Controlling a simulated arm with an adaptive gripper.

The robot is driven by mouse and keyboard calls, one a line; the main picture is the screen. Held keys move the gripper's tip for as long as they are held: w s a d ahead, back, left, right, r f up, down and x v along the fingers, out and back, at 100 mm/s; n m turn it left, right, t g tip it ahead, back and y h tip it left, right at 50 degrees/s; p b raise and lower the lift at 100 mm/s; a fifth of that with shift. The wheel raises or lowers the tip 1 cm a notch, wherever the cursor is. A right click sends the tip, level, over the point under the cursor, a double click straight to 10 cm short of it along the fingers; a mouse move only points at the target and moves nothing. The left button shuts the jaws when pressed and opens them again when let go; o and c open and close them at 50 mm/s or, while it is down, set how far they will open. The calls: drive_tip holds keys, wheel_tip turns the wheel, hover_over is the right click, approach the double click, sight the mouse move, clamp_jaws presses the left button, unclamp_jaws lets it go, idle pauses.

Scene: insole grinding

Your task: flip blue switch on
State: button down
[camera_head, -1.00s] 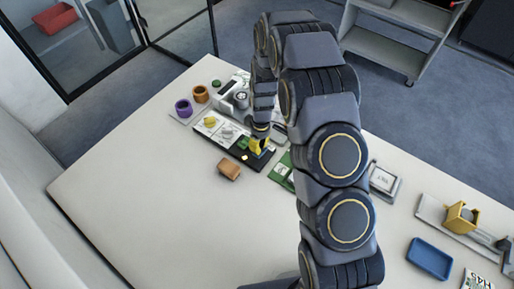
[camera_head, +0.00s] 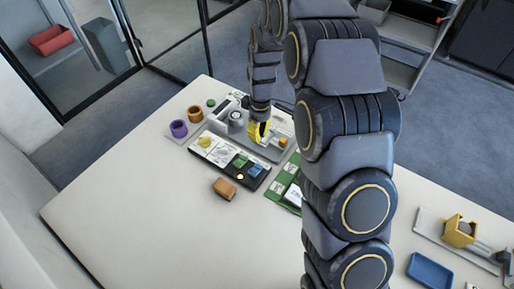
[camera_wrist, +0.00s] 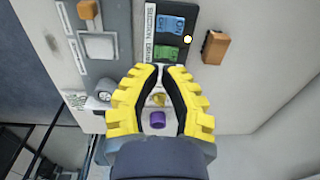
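The blue switch (camera_head: 256,169) is at the right end of the black-ended switch panel (camera_head: 223,160), beside the green switch (camera_head: 241,161). In the wrist view the blue switch (camera_wrist: 170,24) shows lettering that looks like "ON", and the green switch (camera_wrist: 167,53) is nearer the fingers. A small pale lamp (camera_wrist: 187,39) beside the switches looks lit. My gripper (camera_head: 262,134) is behind the panel, above the grey device, apart from the blue switch. In the wrist view its yellow fingers (camera_wrist: 161,69) nearly meet at the tips, with nothing held between them.
An orange-brown block (camera_head: 225,189) lies in front of the panel. Purple (camera_head: 179,129) and orange (camera_head: 194,114) rings stand at the left. The grey device (camera_head: 250,142) is behind, a green board (camera_head: 287,187) to the right. The front table area is clear.

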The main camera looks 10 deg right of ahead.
sight(252, 170)
wheel_tip(252, 170, up, 2)
drive_tip(key=shift+d+r, duration=0.1)
drive_tip(key=shift+d, duration=0.05)
idle(0.4)
drive_tip(key=shift+s+a+r+g+y, duration=0.15)
drive_tip(key=shift+a+g+y, duration=0.2)
drive_tip(key=shift+g+y, duration=0.25)
drive_tip(key=f, duration=0.4)
drive_tip(key=s+a+f, duration=0.1)
drive_tip(key=f, duration=0.8)
drive_tip(key=shift+s+a+f, duration=0.35)
drive_tip(key=shift+f, duration=0.05)
